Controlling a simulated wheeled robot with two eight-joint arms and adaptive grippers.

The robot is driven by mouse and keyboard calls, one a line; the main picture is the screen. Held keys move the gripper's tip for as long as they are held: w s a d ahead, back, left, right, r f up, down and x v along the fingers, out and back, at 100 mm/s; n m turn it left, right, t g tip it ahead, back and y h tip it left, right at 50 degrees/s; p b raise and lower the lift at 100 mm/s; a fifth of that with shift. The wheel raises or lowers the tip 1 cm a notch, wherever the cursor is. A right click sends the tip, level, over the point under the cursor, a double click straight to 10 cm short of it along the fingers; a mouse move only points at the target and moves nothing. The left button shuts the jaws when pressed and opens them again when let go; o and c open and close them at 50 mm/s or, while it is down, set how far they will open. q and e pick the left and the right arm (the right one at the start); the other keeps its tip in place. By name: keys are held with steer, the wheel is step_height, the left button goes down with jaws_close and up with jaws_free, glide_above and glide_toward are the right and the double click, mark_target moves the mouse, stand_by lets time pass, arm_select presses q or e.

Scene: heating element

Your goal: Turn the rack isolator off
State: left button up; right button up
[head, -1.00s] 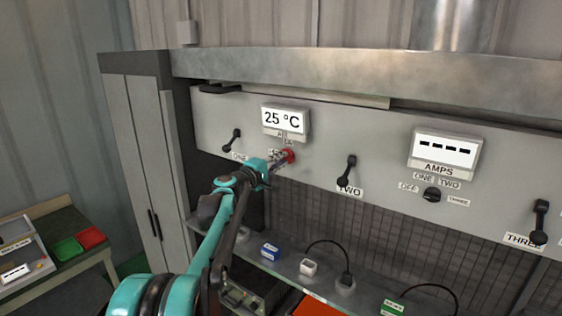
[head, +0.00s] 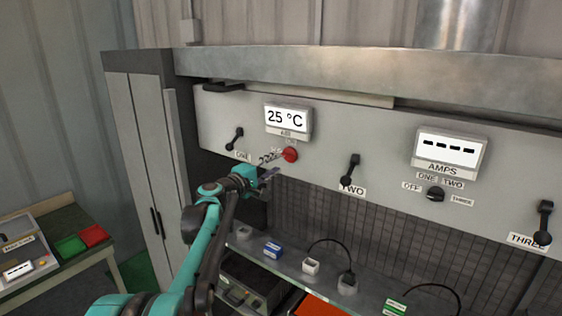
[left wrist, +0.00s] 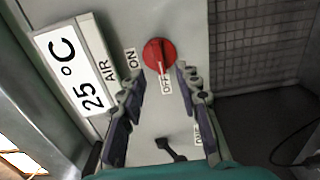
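The rack isolator appears as a red rotary knob (head: 290,154) on the grey panel, below the display reading 25 °C. In the left wrist view the red knob (left wrist: 159,55) has a white mark pointing toward the OFF label (left wrist: 166,85); the ON label (left wrist: 131,58) is to one side. My left gripper (head: 272,174) is below and left of the knob in the head view, apart from it. In the left wrist view its two fingers (left wrist: 162,76) are spread and empty, with the knob beyond the gap between their tips. My right gripper is not in view.
The temperature display (head: 287,119) juts out above the knob. Black levers ONE (head: 235,138), TWO (head: 350,172) and THREE (head: 543,222) flank the area. A selector knob (head: 435,194) sits under the AMPS display (head: 449,150). A shelf (head: 375,298) with small items runs below.

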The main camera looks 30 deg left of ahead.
arm_select(q)
steer(key=s, duration=0.6)
steer(key=shift+s+a, duration=0.2)
steer(key=shift+a, duration=0.05)
steer(key=s+d+f+m+g+h+b, duration=0.2)
steer(key=s+d+f+m+g+b, duration=0.15)
steer(key=d+f+b, duration=0.6)
steer(key=s+d+f+m+g+h+b, duration=0.1)
steer(key=s+d+f+m+g+b, duration=0.3)
steer(key=d+f, duration=1)
steer(key=s+d+f+m+g+y+b, duration=0.1)
steer(key=s+f+m+b, duration=0.4)
steer(key=f, duration=1.1)
steer(key=s+d+f+m+g+y+b, duration=0.2)
steer(key=s+d+f+m+y+b, duration=0.1)
steer(key=s+f+b, duration=0.7)
steer(key=s+d+f+m, duration=0.1)
steer(key=s+f, duration=0.2)
steer(key=f, duration=0.3)
steer(key=shift+s+f+m, duration=0.35)
steer(key=shift+s, duration=0.05)
